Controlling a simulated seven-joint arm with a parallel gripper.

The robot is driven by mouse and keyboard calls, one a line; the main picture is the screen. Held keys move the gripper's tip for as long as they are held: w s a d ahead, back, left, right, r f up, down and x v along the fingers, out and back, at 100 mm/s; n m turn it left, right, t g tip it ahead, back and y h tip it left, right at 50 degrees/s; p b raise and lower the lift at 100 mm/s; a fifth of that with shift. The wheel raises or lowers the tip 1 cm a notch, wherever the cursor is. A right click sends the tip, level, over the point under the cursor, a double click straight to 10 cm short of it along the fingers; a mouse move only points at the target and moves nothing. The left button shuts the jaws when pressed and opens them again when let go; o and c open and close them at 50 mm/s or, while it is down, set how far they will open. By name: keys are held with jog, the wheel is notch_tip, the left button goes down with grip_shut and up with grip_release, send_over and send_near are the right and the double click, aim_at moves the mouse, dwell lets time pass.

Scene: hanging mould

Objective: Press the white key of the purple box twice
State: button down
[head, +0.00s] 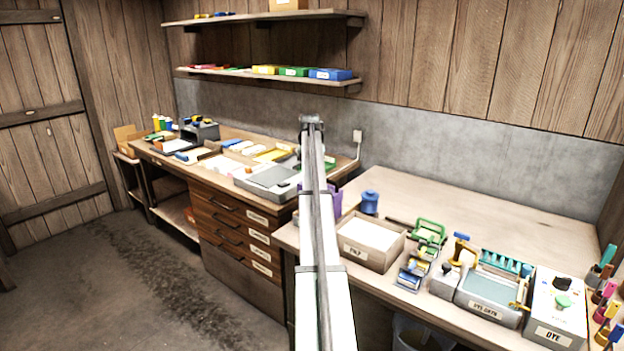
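A purple box (334,198) shows only in part, behind my arm near the right end of the drawer bench. My arm covers most of it, and I cannot make out its white key. My arm runs up the middle of the picture to a small dark grey end (311,121), seen from behind against the grey wall. I cannot make out separate fingers there, nor whether it touches anything.
Left of my arm is a grey flat device (270,182) on the drawer bench. The right bench holds a blue spool (370,202), a carton (370,241), a green-handled device (424,245) and a dye tray (490,297). The right bench's back is clear.

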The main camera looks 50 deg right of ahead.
jog(key=shift+f, duration=0.2)
dwell(0.5)
jog(key=shift+f, duration=0.3)
jog(key=shift+r, duration=0.5)
dwell(0.4)
jog(key=shift+w+d+v, duration=0.1)
jog(key=shift+d+v, duration=0.05)
jog(key=shift+v, duration=0.85)
jog(key=shift+w+d+v, duration=0.1)
jog(key=shift+d+v, duration=0.1)
jog(key=shift+v, duration=0.75)
jog(key=shift+w+d+v, duration=0.1)
jog(key=shift+d+v, duration=0.05)
jog(key=shift+v, duration=0.85)
